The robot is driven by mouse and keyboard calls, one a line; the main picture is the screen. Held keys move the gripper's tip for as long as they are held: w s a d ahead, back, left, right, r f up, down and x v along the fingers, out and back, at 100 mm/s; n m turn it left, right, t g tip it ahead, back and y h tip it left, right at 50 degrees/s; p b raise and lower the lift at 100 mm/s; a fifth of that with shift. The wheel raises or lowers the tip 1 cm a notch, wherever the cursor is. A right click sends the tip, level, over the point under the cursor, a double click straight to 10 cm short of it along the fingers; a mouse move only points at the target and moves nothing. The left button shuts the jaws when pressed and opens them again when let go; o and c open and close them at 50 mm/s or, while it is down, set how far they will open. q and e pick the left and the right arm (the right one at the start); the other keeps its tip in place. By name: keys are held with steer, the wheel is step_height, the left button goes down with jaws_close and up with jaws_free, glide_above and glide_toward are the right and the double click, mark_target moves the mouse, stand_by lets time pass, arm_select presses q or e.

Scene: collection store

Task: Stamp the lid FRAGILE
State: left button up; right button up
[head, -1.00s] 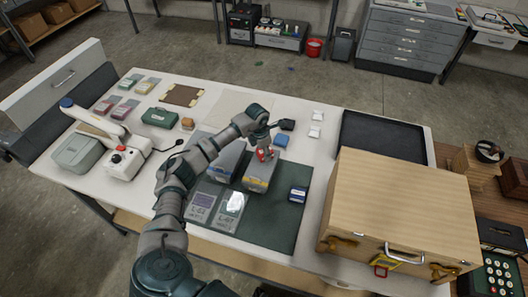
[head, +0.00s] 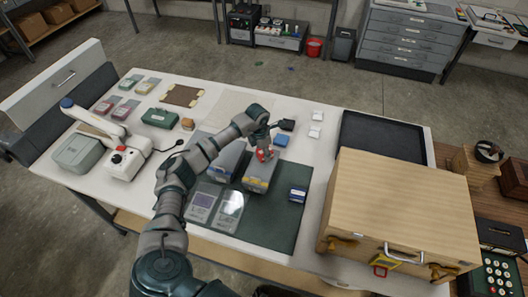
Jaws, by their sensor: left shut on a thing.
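My left gripper (head: 262,141) points down over the right one of two grey boxes and is shut on a small red thing (head: 265,155), which looks like a stamp. The red thing is at the top of this grey box (head: 259,176); whether it touches the lid or is just above it I cannot tell. The box has yellow and blue marks on its near end and stands on a dark green mat (head: 270,222). No print on the lid can be made out. My right gripper is not in view.
A second grey box (head: 226,160) is close on the left, partly behind my arm. A large wooden case (head: 400,205) and a black tray (head: 385,137) fill the right side.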

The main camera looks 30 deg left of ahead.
arm_select(q)
steer(key=shift+r+p, duration=2)
steer(key=shift+r, duration=1.45)
